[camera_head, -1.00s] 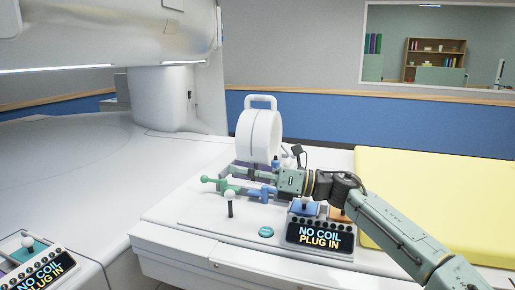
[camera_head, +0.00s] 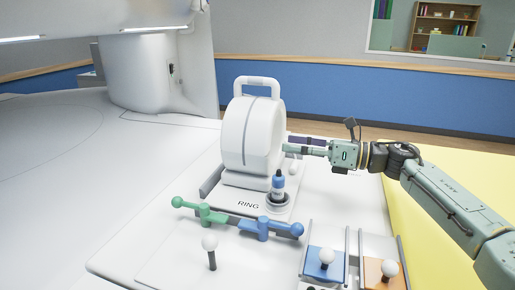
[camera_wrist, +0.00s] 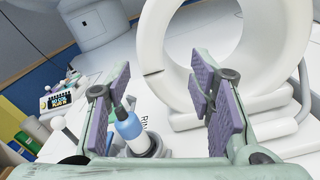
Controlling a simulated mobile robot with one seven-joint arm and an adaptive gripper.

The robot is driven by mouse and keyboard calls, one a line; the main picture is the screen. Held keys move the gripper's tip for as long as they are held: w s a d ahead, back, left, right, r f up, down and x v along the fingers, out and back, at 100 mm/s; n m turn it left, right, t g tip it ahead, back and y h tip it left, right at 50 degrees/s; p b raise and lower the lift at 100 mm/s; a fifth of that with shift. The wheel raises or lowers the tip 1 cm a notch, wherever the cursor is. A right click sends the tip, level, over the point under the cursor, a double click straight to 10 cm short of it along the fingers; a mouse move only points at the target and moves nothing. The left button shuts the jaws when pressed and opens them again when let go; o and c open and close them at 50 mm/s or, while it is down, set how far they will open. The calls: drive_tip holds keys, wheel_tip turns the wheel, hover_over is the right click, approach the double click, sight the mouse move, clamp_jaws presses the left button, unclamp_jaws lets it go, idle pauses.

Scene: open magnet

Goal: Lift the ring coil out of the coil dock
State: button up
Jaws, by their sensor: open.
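The ring coil (camera_head: 250,135) is a thick white ring with a handle on top. It stands upright in the coil dock (camera_head: 238,202), whose plate is labelled RING. The coil also fills the upper right of the wrist view (camera_wrist: 178,62). A blue-and-white plug (camera_head: 278,184) with a dark tip stands in a round holder at the dock's front right. My gripper (camera_head: 300,146) is open and empty, right of the coil in the head view. In the wrist view, the plug (camera_wrist: 129,125) appears between my gripper's purple-padded fingers (camera_wrist: 160,88); contact with it is not visible.
A green lever (camera_head: 204,213) and a blue lever (camera_head: 268,228) lie across the dock's front. White-knobbed posts stand nearer, on a blue slider (camera_head: 325,267) and an orange slider (camera_head: 386,273). A yellow pad (camera_head: 430,190) lies right; the white scanner column (camera_head: 160,68) stands behind left.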

sight(271, 142)
drive_tip(key=p+x, duration=0.1)
drive_tip(key=x, duration=0.4)
drive_tip(key=shift+s+a+r+p, duration=0.15)
drive_tip(key=shift+r+p, duration=0.1)
drive_tip(key=shift+p, duration=0.1)
drive_tip(key=p+x, duration=0.2)
drive_tip(key=x, duration=0.1)
drive_tip(key=p+x, duration=0.1)
drive_tip(key=x, duration=0.1)
drive_tip(key=shift+s+a+r, duration=0.1)
drive_tip(key=shift+s+r, duration=0.1)
drive_tip(key=shift+r, duration=0.05)
drive_tip(key=shift+w+a+f, duration=0.15)
drive_tip(key=shift+a, duration=0.1)
drive_tip(key=shift+c, duration=0.3)
clamp_jaws()
drive_tip(key=shift+r, duration=0.2)
